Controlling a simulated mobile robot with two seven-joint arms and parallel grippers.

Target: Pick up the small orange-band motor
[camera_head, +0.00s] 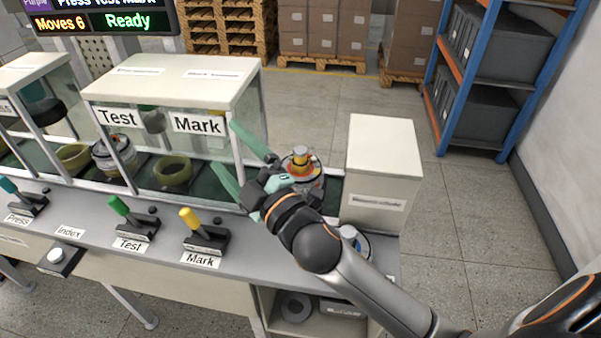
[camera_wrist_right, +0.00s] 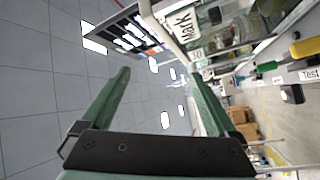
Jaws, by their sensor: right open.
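A small motor with an orange-yellow band (camera_head: 300,160) stands upright at the right end of the conveyor in the head view, its lower part partly hidden by my right gripper. My right gripper (camera_head: 226,147) is open and empty, with its green fingers spread to the left of the motor, in front of the Mark station. In the right wrist view the open fingers (camera_wrist_right: 160,78) have nothing between them. The motor cannot be made out in the wrist view. My left gripper is not in view.
A cream box (camera_head: 382,165) stands right of the conveyor end. The glazed station housing (camera_head: 175,78) is close to the left. Yellow (camera_head: 190,218) and green (camera_head: 119,206) levers stand along the bench front. A part with a blue-white top (camera_head: 350,236) is partly hidden by my arm.

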